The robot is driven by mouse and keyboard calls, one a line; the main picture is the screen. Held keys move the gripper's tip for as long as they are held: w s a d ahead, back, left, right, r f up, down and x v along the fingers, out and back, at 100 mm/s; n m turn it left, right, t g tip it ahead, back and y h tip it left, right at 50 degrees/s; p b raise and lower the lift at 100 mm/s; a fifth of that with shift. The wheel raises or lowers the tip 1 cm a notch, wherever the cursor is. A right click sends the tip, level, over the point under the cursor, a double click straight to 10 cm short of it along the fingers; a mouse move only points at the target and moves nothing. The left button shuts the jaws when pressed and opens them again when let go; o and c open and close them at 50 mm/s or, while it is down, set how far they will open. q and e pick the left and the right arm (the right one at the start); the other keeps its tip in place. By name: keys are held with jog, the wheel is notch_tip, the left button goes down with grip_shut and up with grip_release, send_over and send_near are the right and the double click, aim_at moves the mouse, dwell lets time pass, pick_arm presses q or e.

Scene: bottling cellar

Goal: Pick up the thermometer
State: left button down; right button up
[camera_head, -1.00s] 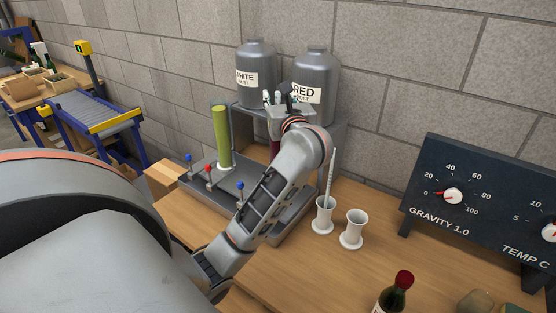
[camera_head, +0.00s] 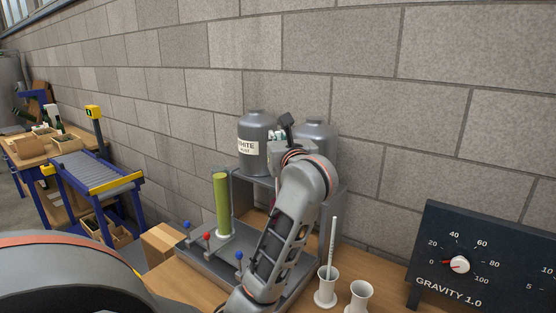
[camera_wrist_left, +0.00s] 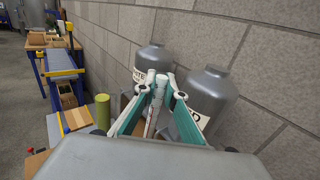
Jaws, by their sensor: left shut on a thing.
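My left gripper (camera_head: 277,140) is up in front of the steel jars, and its fingers are small and partly hidden by my wrist in the head view. In the left wrist view my left gripper (camera_wrist_left: 158,85) is shut on a slim white stick with dark marks, which looks like the thermometer (camera_wrist_left: 154,112). It sits between the two teal finger pads; its lower part is hidden by the gripper body. A separate pale rod (camera_head: 333,243) stands in a white cup (camera_head: 326,291). My right gripper is not in view.
The WHITE must jar (camera_head: 252,150) and a second jar (camera_head: 317,138) stand on a shelf close behind the gripper. A green cylinder (camera_head: 222,205) stands left on a grey tray. An empty white cup (camera_head: 360,296) and the gravity panel (camera_head: 470,245) are right.

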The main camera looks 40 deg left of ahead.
pick_arm(q)
notch_tip(320, 180, up, 12)
jog(key=shift+f, duration=0.1)
dwell(0.8)
jog(key=shift+r, duration=1.15)
jog(key=shift+s+f, duration=0.1)
dwell(1.2)
